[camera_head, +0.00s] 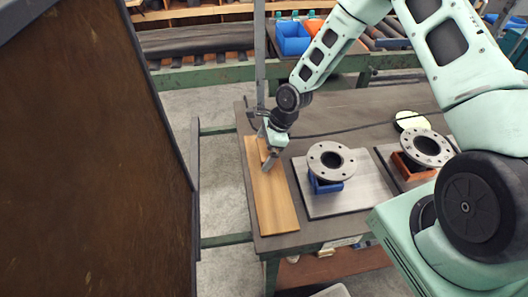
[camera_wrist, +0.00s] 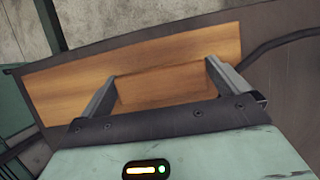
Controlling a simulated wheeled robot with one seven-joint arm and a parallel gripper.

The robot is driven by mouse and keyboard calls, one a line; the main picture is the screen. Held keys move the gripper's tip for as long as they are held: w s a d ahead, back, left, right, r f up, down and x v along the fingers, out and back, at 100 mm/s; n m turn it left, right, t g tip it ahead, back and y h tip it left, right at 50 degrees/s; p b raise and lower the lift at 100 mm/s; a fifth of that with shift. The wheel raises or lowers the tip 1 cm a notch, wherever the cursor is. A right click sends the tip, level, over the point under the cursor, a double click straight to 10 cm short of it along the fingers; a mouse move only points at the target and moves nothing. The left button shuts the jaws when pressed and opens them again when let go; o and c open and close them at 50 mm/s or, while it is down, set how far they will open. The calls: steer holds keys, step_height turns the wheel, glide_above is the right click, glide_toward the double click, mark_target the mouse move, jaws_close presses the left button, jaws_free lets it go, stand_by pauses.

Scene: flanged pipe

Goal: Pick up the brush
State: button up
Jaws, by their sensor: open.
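A small wooden block, which looks like the brush (camera_wrist: 165,88), lies on a long wooden board (camera_wrist: 75,85) in the wrist view. Its bristles cannot be made out. My gripper (camera_wrist: 160,70) is open, with one finger at each end of the block; small gaps or contact cannot be told. In the head view, my gripper (camera_head: 267,155) points down over the upper part of the wooden board (camera_head: 275,205), and the brush is mostly hidden by the fingers.
Right of the board, a flanged pipe (camera_head: 331,161) sits on a blue support over a grey plate (camera_head: 357,194). Another flange (camera_head: 426,147) stands on an orange support. A dark upright panel (camera_head: 95,150) fills the left. A thin post (camera_head: 260,50) rises behind my gripper.

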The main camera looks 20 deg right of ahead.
mark_target(264, 149)
steer(key=c, duration=0.7)
steer(key=shift+c, duration=0.2)
steer(key=shift+r, duration=0.1)
step_height(264, 149, up, 10)
steer(key=shift+f+b, duration=0.1)
steer(key=shift+b, duration=1.15)
steer(key=shift+o, duration=0.6)
